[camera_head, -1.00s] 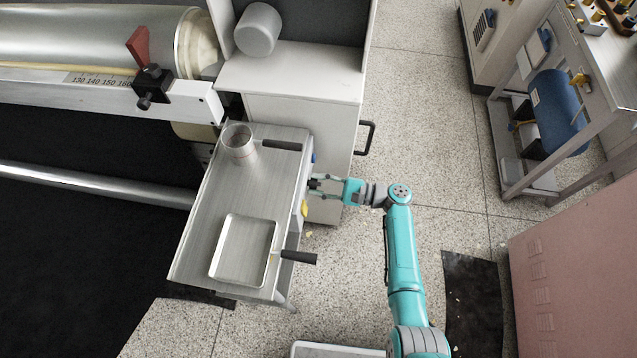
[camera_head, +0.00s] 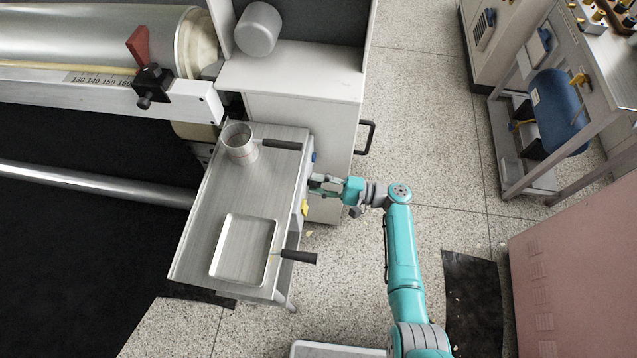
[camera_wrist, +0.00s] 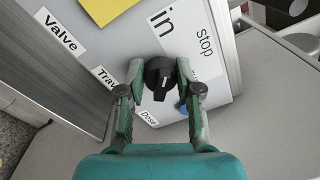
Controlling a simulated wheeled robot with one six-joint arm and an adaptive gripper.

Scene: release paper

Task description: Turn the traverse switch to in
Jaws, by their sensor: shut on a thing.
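The traverse switch, a black knob (camera_wrist: 157,72) with a short white mark, sits on a light grey panel (camera_wrist: 125,45) in the wrist view. My gripper (camera_wrist: 160,74) has one finger on each side of it and is shut on it. The mark runs roughly up and down in the picture; I cannot tell which label it points at. An "in" label (camera_wrist: 161,20) and a "stop" label (camera_wrist: 205,45) lie above and to the right. A partly hidden "Trav" label (camera_wrist: 104,77) is at left. In the head view my gripper (camera_head: 316,184) reaches the cart's right side; the knob cannot be made out.
A metal cart (camera_head: 205,215) carries a metal cup (camera_head: 239,144) and a shallow tray (camera_head: 243,250). A black handle (camera_head: 299,257) sticks out near the tray. A white cabinet (camera_head: 300,80) stands behind. Speckled floor (camera_head: 420,120) is open to the right.

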